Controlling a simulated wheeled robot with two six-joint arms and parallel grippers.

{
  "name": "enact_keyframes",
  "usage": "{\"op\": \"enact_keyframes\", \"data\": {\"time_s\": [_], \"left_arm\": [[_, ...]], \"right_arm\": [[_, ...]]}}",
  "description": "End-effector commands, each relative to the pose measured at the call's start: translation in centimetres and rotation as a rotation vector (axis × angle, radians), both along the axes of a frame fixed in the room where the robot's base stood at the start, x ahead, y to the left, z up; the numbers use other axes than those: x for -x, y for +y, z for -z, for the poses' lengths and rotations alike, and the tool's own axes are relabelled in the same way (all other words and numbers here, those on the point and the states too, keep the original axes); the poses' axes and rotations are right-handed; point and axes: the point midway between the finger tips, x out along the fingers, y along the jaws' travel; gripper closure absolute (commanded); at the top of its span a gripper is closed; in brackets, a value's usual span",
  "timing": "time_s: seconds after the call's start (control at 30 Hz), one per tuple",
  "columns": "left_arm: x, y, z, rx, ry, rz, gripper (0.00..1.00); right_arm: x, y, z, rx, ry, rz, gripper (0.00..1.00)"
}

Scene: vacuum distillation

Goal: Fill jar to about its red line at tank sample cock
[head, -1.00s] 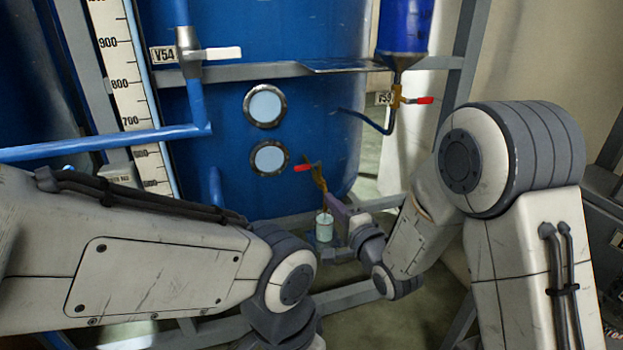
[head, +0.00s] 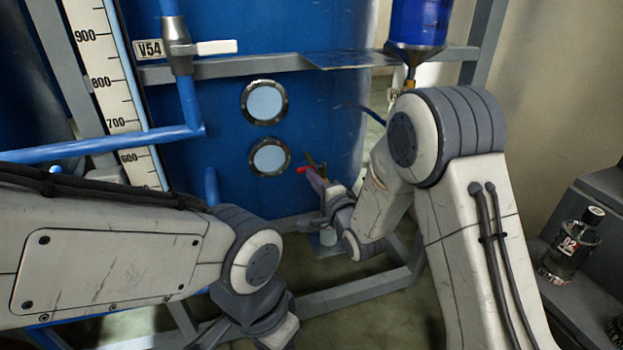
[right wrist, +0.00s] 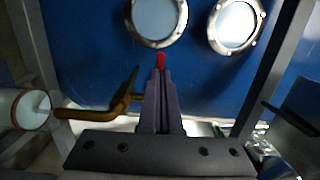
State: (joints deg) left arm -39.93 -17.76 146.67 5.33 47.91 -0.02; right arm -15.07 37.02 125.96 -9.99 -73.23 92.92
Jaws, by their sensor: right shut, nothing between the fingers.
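The sample cock's brass body (right wrist: 122,98) shows in the right wrist view, with its spout towards the jar (right wrist: 27,110). The jar is pale and cut by the left edge; its fill level cannot be read.
The blue tank (head: 215,110) with two round sight glasses stands behind the cock. A grey frame rail (head: 345,297) runs below. A dark bottle marked 02 (head: 570,245) stands on a ledge at the right. A valve labelled V54 (head: 180,47) is at upper left.

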Motion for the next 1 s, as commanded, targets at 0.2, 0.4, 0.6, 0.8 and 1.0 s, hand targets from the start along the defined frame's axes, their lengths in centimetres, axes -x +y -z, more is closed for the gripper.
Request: {"op": "enact_keyframes", "data": {"time_s": [0.2,0.4,0.6,0.8,1.0], "left_arm": [[0.0,0.0,0.0,0.0,0.0,0.0,0.47],[0.0,0.0,0.6,0.0,0.0,0.0,0.47],[0.0,0.0,1.0,0.0,0.0,0.0,0.47],[0.0,0.0,1.1,0.0,0.0,0.0,0.47],[0.0,0.0,1.4,0.0,0.0,0.0,0.47]], "right_arm": [[0.0,0.3,0.0,0.0,0.0,-0.004,1.0],[-0.8,0.9,0.2,0.0,-0.003,-0.005,1.0],[-1.4,1.6,0.0,0.0,0.0,-0.008,1.0],[-1.3,1.8,0.2,0.002,0.004,-0.012,1.0],[-0.1,2.0,0.3,0.002,0.006,-0.022,1.0]]}}
